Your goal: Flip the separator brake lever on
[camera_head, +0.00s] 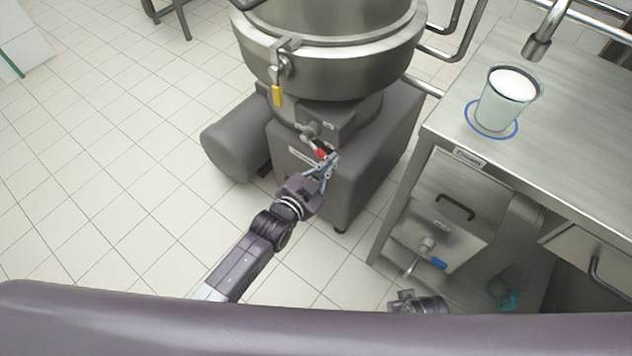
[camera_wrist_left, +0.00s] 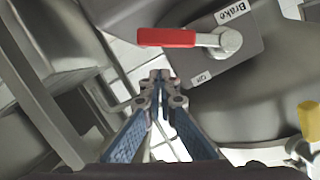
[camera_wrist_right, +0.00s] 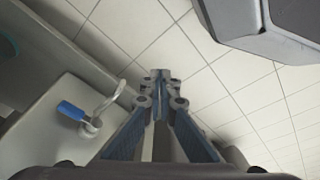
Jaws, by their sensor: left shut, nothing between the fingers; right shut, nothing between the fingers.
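The separator brake lever has a red handle (camera_head: 320,153) and a metal pivot on the grey separator base. In the left wrist view the red handle (camera_wrist_left: 166,38) points left from its round pivot (camera_wrist_left: 229,41), beside a "Brake" label (camera_wrist_left: 231,12). A smaller label (camera_wrist_left: 201,78), seemingly "Off", sits below the pivot. My left gripper (camera_head: 328,166) is shut and empty right by the lever. In its wrist view the fingertips (camera_wrist_left: 160,76) are below the handle in the picture, apparently apart from it. My right gripper (camera_wrist_right: 160,76) is shut and empty.
The separator's steel bowl (camera_head: 330,50) with a yellow-handled latch (camera_head: 277,95) is above the lever. A steel counter (camera_head: 575,130) at right bears a filled cup (camera_head: 506,97). Below it is a blue-handled tap (camera_head: 438,263), also in the right wrist view (camera_wrist_right: 72,110). Tiled floor (camera_head: 110,150) is clear at left.

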